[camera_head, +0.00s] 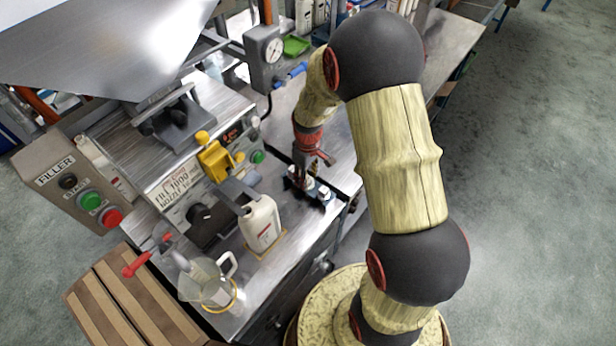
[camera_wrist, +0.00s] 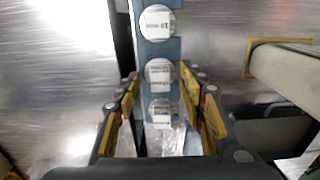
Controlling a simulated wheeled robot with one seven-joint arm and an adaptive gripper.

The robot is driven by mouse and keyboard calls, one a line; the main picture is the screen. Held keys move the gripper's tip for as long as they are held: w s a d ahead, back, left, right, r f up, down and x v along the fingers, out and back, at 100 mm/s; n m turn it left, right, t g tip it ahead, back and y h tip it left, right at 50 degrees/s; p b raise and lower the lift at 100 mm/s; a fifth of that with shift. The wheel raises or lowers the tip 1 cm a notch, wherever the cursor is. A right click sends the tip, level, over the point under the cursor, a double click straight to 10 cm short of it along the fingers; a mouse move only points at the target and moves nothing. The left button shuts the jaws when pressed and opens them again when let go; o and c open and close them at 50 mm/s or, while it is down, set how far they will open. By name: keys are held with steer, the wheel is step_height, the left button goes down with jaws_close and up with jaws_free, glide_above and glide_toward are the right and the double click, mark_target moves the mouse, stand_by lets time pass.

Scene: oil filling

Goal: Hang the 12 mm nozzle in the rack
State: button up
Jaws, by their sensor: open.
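The rack is a narrow blue-grey strip (camera_wrist: 173,50) in the wrist view; its dark base shows below my arm's end in the head view (camera_head: 325,205). Several pale round nozzle tops with white labels sit along it: a far one (camera_wrist: 157,20), a middle one (camera_wrist: 159,72) and a near one (camera_wrist: 161,108). The labels are too small to read surely, so I cannot tell which is the 12 mm nozzle. My gripper (camera_wrist: 158,86) is open, its fingers on either side of the strip around the nearer tops. It points down over the rack in the head view (camera_head: 310,168). Contact is unclear.
Left of the rack stand a white bottle (camera_head: 262,222) on a yellow-outlined spot, a clear jug (camera_head: 205,285) and the filler machine with a yellow part (camera_head: 214,160). A pressure gauge (camera_head: 274,50) is behind. Bare metal bench (camera_head: 285,120) lies beyond the rack.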

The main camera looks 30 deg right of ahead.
step_height(320, 180, up, 12)
stand_by(0.6)
steer(key=s+a+r+m+t, duration=0.2)
steer(key=s+a+r, duration=0.3)
steer(key=s+r, duration=0.4)
steer(key=s+a+r+m+t+b, duration=0.1)
steer(key=s+a+r, duration=0.4)
steer(key=s+r, duration=0.5)
steer(key=r+m+t, duration=0.1)
steer(key=t, duration=0.1)
steer(key=shift+s+t, duration=0.25)
steer(key=shift+t, duration=0.05)
steer(key=shift+f, duration=0.15)
stand_by(0.3)
